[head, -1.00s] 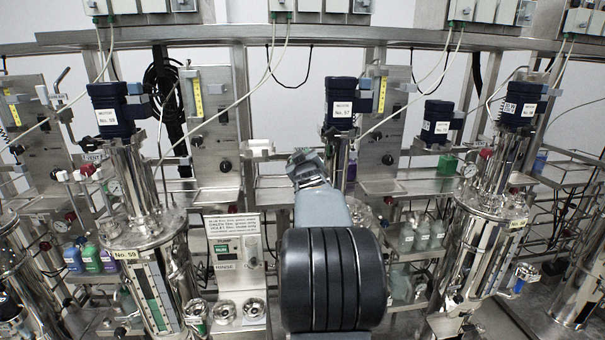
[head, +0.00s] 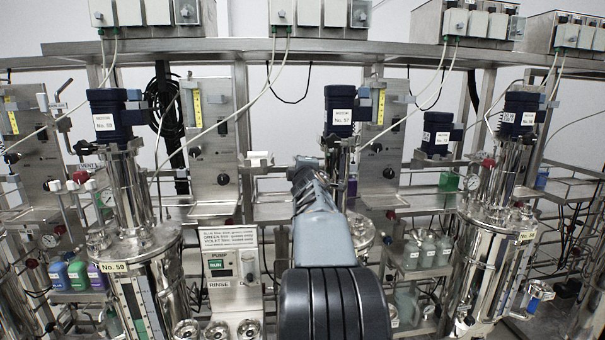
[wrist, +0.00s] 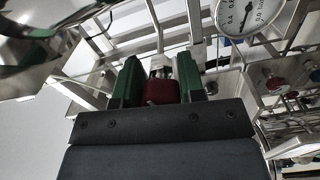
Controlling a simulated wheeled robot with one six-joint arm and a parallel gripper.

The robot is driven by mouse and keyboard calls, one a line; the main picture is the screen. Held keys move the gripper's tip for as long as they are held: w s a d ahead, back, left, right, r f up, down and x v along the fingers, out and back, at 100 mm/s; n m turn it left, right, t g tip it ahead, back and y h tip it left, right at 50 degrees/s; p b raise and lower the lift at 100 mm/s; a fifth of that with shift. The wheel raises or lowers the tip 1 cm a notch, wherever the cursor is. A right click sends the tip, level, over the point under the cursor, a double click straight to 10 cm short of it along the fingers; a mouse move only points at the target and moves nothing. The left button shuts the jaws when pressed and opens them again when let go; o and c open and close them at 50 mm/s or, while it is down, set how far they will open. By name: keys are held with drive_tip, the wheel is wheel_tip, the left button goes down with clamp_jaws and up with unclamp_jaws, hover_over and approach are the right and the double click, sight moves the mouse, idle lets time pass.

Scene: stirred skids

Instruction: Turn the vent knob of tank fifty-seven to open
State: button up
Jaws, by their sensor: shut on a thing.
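In the wrist view my gripper (wrist: 160,78) has green-lined fingers, shut on a dark red knob (wrist: 160,93) below a pale metal stem. The knob sits between the two finger pads. Its label and turn mark cannot be read. In the head view the blue motor marked No. 57 (head: 341,105) tops tank fifty-seven, whose body is mostly hidden behind my arm. My arm reaches up toward it, and my fingers and the knob cannot be made out there.
A round pressure gauge (wrist: 248,14) is close to the right of the fingers in the wrist view. Shiny metal (wrist: 35,45) is close at the left. In the head view, tank 59 (head: 150,262) stands left and another steel tank (head: 480,260) right.

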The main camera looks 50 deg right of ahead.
drive_tip(key=shift+n, duration=1)
drive_tip(key=o, duration=0.9)
drive_tip(key=v, duration=1.3)
drive_tip(key=shift+s+a, duration=0.25)
drive_tip(key=shift+s, duration=0.05)
